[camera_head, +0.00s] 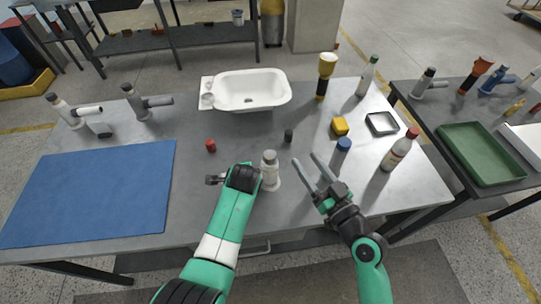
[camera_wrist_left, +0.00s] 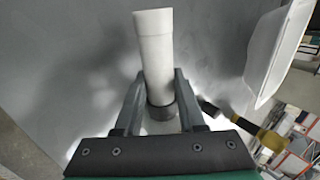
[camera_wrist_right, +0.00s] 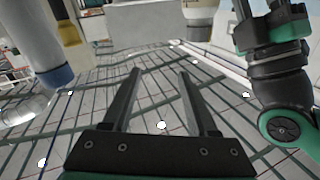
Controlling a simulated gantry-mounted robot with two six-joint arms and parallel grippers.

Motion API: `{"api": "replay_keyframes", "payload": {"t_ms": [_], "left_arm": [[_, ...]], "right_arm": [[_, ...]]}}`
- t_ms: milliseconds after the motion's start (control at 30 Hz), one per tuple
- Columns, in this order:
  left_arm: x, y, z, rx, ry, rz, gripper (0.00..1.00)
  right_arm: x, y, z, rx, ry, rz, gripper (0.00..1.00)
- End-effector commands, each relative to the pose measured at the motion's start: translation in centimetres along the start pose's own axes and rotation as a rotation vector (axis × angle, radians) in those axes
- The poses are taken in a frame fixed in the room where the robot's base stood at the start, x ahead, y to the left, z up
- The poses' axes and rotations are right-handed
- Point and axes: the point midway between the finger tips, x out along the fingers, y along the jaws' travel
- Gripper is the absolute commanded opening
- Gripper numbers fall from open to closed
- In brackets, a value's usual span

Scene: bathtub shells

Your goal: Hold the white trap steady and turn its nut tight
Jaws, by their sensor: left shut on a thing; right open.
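The white trap (camera_head: 270,172) stands upright at the front of the bench, just right of my left wrist. In the left wrist view the white pipe (camera_wrist_left: 154,55) has a dark grey collar (camera_wrist_left: 161,111) between the fingers; I cannot tell whether this collar is the nut. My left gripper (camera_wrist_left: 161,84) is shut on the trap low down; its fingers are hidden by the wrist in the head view. My right gripper (camera_head: 306,167) is open and empty, right of the trap and apart from it. It also shows empty in the right wrist view (camera_wrist_right: 160,75).
A blue-capped bottle (camera_head: 341,155) stands close right of my right gripper. A small dark cap (camera_head: 288,135) and a red cap (camera_head: 210,146) lie behind. A white basin (camera_head: 255,90) sits at the back. The blue mat (camera_head: 95,190) is clear.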

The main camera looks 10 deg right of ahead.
Motion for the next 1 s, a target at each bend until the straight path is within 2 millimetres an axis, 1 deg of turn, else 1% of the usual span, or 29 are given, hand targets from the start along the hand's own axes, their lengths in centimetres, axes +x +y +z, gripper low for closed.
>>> {"api": "replay_keyframes", "payload": {"t_ms": [33,67,100,200,300,467,567,667,800,900,1000], "left_arm": [[0.0,0.0,0.0,0.000,0.000,0.000,0.00],[0.0,0.0,0.0,0.000,0.000,0.000,0.00],[0.0,0.0,0.0,0.000,0.000,0.000,0.00],[0.0,0.0,0.0,0.000,0.000,0.000,0.00],[0.0,0.0,0.0,0.000,0.000,0.000,0.00],[0.0,0.0,0.0,0.000,0.000,0.000,0.00],[0.0,0.0,0.0,0.000,0.000,0.000,0.00],[0.0,0.0,0.0,0.000,0.000,0.001,0.00],[0.0,0.0,0.0,0.000,0.000,0.001,0.00],[0.0,0.0,0.0,0.000,0.000,0.000,0.00],[0.0,0.0,0.0,0.000,0.000,0.000,0.00]], "right_arm": [[-1.0,-1.1,0.4,-0.130,0.009,0.008,0.59],[-1.7,-1.9,0.7,-0.184,0.010,0.009,0.59],[-2.4,-2.9,1.3,-0.200,0.006,0.004,0.59],[-3.4,-4.5,3.2,-0.192,-0.027,-0.025,0.59],[-3.5,-5.2,4.0,-0.185,-0.041,-0.039,0.59],[-3.0,-5.2,3.9,-0.183,-0.039,-0.041,0.59],[-1.7,-5.3,4.0,-0.183,-0.040,-0.042,0.59],[0.4,-5.4,4.0,-0.182,-0.039,-0.043,0.59],[3.8,-5.5,4.2,-0.180,-0.039,-0.042,0.59],[5.8,-5.6,4.2,-0.180,-0.039,-0.041,0.59],[7.2,-5.6,4.3,-0.179,-0.039,-0.042,0.59]]}}
